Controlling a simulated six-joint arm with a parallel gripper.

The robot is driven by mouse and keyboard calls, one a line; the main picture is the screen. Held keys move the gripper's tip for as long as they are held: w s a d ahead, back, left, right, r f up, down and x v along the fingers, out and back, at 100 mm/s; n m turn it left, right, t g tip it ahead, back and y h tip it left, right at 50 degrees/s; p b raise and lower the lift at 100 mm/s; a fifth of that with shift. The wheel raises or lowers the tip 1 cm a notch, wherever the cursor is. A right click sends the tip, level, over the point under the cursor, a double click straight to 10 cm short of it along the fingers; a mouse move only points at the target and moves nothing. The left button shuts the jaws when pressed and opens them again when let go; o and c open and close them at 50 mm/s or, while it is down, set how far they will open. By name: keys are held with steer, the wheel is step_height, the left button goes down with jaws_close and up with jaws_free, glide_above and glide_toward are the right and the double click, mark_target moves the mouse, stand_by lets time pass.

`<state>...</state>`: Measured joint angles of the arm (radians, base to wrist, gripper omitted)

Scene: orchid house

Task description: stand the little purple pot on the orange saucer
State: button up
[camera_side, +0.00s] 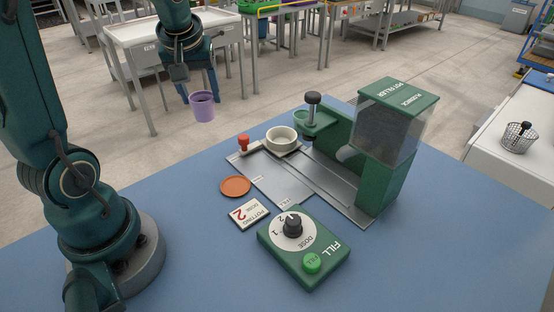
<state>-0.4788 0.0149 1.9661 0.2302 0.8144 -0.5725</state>
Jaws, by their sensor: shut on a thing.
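The little purple pot (203,106) is held upright in the air in the upper left part of the side view. My gripper (198,82) is shut on it, with blue fingers at the pot's upper part. The orange saucer (235,186) lies flat on the blue table, lower in the picture and a little to the right of the pot. Nothing stands on the saucer. The far side of the pot and its inside are hidden.
Right of the saucer is a green pot filler (387,150) on a metal base, with a cream bowl (283,139) and a red knob (243,143). A dose card (249,214) and a green control box (304,247) lie nearer. The blue table (190,270) is clear at the front left.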

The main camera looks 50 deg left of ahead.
steer(key=s+d+n+g, duration=0.1)
steer(key=s+d+n, duration=0.15)
steer(key=s, duration=0.55)
glide_above(236, 188)
step_height(236, 188, down, 6)
steer(key=shift+n+y, duration=0.25)
steer(key=shift+y, duration=0.05)
steer(key=shift+f, duration=2.1)
steer(key=shift+f, duration=0.1)
steer(key=o, duration=1.5)
steer(key=shift+c, duration=0.2)
